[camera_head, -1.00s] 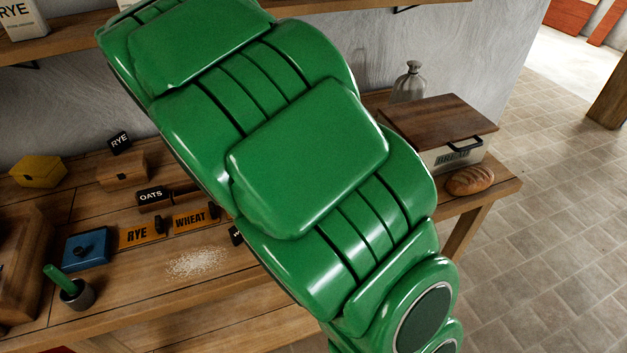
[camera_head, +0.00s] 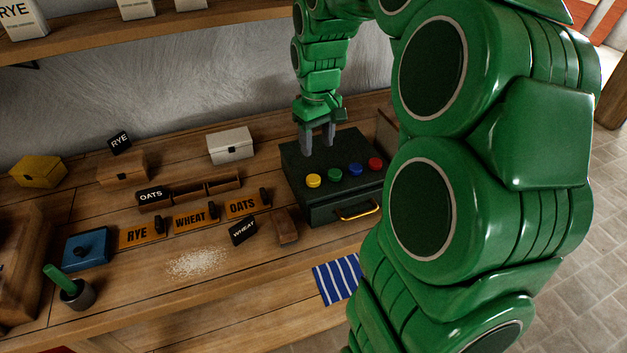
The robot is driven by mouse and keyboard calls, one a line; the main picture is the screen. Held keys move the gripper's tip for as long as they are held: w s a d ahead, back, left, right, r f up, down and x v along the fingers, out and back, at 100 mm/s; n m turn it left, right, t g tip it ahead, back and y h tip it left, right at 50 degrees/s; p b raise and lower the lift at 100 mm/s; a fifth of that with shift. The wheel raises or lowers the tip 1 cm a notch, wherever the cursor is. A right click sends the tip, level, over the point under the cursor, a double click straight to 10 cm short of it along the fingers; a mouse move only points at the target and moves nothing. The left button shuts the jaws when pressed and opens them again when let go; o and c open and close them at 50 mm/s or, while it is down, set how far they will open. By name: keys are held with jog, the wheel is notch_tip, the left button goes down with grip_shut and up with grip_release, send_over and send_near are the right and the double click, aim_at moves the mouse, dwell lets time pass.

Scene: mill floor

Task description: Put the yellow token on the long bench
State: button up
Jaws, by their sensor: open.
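The yellow token (camera_head: 314,181) lies on top of a dark green box (camera_head: 342,209), near its front left corner. Green, blue and red tokens sit in a row to its right. The box stands on the long wooden bench (camera_head: 115,283) along the wall. My gripper (camera_head: 318,150) points down over the back of the box top, behind the yellow token. Its two grey fingers are apart with nothing between them. I cannot tell how far the fingertips are above the lid.
Left of the box are a white chest (camera_head: 231,146), a small brown block (camera_head: 285,227) and labelled orange plates (camera_head: 192,218). A striped cloth (camera_head: 337,279) lies in front. Spilled flour (camera_head: 197,262) marks the bench. My arm hides the bench's right end.

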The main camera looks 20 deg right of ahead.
send_over(314, 179)
jog(key=shift+s+d+f, duration=0.1)
jog(key=shift+s+f, duration=0.1)
jog(key=shift+f, duration=1.2)
jog(key=shift+s+d+f, duration=0.1)
jog(key=shift+s+f, duration=0.1)
jog(key=shift+f, duration=1.15)
jog(key=shift+w+a+f, duration=0.1)
jog(key=shift+w+f, duration=0.1)
jog(key=shift+f, duration=1.3)
jog(key=shift+w+a+f, duration=0.1)
jog(key=shift+w+f, duration=0.05)
jog(key=shift+f, duration=1.3)
jog(key=c, duration=0.9)
jog(key=shift+r, duration=0.15)
jog(key=shift+r, duration=0.25)
notch_tip(314, 179, up, 2)
jog(key=shift+r, duration=0.1)
jog(key=s+r, duration=0.3)
jog(key=s, duration=0.1)
jog(key=s+a+r, duration=0.1)
jog(key=s+r, duration=0.2)
jog(key=s, duration=0.2)
jog(key=s+a+r, duration=0.1)
jog(key=s+r, duration=0.3)
jog(key=shift+s, duration=0.4)
